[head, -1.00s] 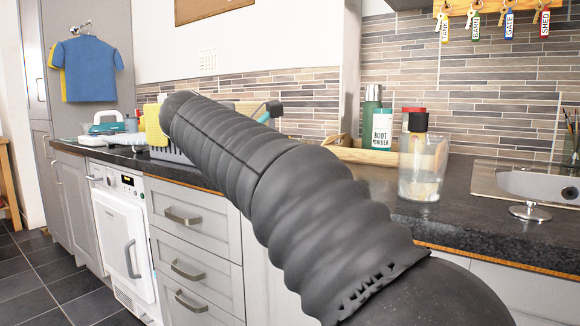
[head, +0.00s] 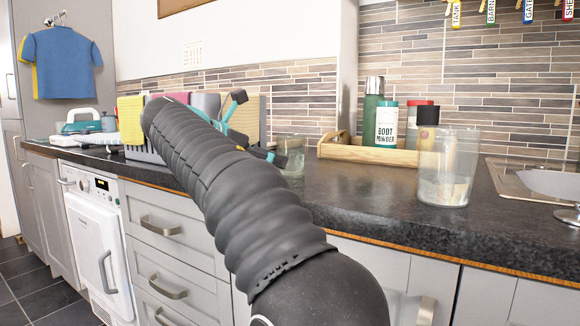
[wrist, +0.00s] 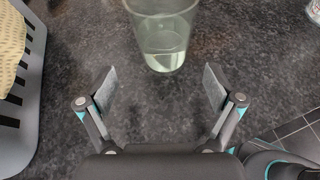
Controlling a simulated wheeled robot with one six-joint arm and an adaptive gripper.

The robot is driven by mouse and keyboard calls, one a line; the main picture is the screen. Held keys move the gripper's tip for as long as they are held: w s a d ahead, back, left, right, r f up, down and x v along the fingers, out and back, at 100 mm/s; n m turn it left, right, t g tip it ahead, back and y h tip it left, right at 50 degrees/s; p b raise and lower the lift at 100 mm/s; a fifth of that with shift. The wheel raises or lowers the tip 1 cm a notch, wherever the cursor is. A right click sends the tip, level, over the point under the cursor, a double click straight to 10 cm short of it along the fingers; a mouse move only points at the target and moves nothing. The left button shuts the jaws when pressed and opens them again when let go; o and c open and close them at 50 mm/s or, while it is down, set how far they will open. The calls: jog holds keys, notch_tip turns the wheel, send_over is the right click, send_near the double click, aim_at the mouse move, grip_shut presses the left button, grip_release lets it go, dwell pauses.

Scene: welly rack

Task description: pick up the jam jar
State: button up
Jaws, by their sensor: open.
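A clear glass jar (wrist: 164,42) with a little pale liquid in it stands upright on the dark worktop in the wrist view, its top cut off by the upper edge. It looks like the jam jar, though I see no label. In the head view the same glass (head: 291,153) shows just right of my gripper. My gripper (wrist: 160,86) is open and empty. Its two fingers are spread wide, with the jar ahead of and roughly centred between them, not touched. In the head view my gripper (head: 256,128) is partly hidden by my arm.
A grey slotted rack (wrist: 22,105) with a yellow cloth is close on the left. A larger glass (head: 447,168) stands on the right, before a wooden tray (head: 372,152) of bottles. A sink (head: 535,178) lies further right. The worktop (head: 350,200) between is clear.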

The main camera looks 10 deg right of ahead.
aim_at(291, 145)
jog(key=shift+s+b+x, duration=0.1)
jog(key=shift+b+x, duration=0.5)
jog(key=shift+x, duration=1.15)
jog(key=shift+s+b+x, duration=0.15)
jog(key=shift+b+x, duration=0.4)
jog(key=shift+x, duration=1.25)
jog(key=shift+d+r, duration=0.1)
jog(key=c, duration=1.5)
jog(key=shift+c, duration=0.2)
jog(key=shift+r+p, duration=0.9)
jog(key=shift+r, duration=0.5)
jog(key=shift+r+p, duration=0.55)
jog(key=shift+r, duration=0.35)
jog(key=s+d+r+p, duration=0.2)
jog(key=d+r, duration=0.4)
jog(key=d, duration=0.5)
jog(key=shift+s+r, duration=0.2)
jog(key=shift+s, duration=0.4)
jog(key=shift+d, duration=0.1)
